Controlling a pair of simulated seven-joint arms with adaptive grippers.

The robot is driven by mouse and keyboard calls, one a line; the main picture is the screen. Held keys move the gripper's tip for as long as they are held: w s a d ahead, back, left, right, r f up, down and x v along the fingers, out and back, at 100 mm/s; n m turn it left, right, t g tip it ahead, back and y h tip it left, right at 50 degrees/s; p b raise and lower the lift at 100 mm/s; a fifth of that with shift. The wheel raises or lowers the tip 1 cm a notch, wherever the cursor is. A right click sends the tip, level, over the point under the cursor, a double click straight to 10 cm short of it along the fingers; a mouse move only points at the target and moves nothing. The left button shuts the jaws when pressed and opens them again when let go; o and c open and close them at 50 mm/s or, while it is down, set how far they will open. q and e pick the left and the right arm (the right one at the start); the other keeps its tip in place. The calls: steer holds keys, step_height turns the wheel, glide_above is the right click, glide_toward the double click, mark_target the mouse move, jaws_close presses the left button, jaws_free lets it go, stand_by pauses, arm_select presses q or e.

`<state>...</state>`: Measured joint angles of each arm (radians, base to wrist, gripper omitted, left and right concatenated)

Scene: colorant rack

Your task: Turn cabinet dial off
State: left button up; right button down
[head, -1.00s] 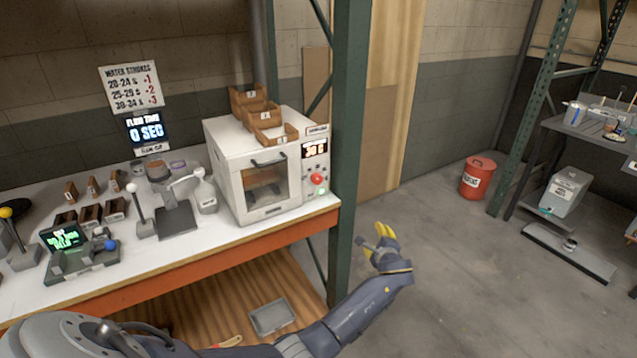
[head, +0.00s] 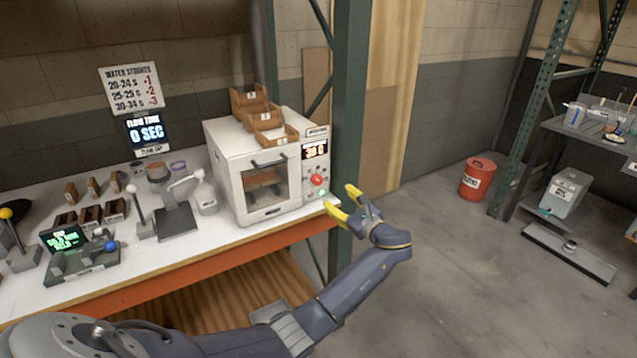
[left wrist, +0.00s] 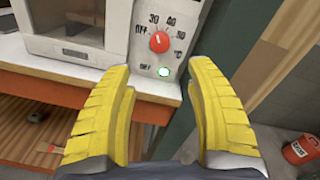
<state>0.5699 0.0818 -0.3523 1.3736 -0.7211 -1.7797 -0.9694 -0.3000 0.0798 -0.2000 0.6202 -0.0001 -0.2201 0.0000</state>
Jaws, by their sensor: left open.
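The white cabinet (head: 252,170) with a glass door stands at the right end of the bench. Its red dial (head: 317,181) is on the right front panel under a lit display (head: 315,150). In the left wrist view the red dial (left wrist: 159,42) has OFF, 30, 40 and 50 marks around it, and its white pointer mark is toward the upper part. A green-lit button (left wrist: 165,72) sits below it. My left gripper (head: 342,202) is open and empty, with yellow fingers apart, in front of and below the dial, not touching it. My right gripper is not in view.
A green rack post (head: 349,100) rises just right of the cabinet. Small wooden bins (head: 262,112) sit on the cabinet top. The white bench (head: 150,250) with an orange front edge runs left with several tools. Open floor lies to the right, with a red bin (head: 478,178).

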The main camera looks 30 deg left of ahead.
mark_target(319, 182)
arm_select(q)
steer(key=x, duration=1.2)
steer(key=shift+w+a, duration=0.2)
steer(key=shift+a, duration=0.05)
steer(key=shift+f, duration=0.1)
steer(key=shift+c, duration=0.5)
jaws_close()
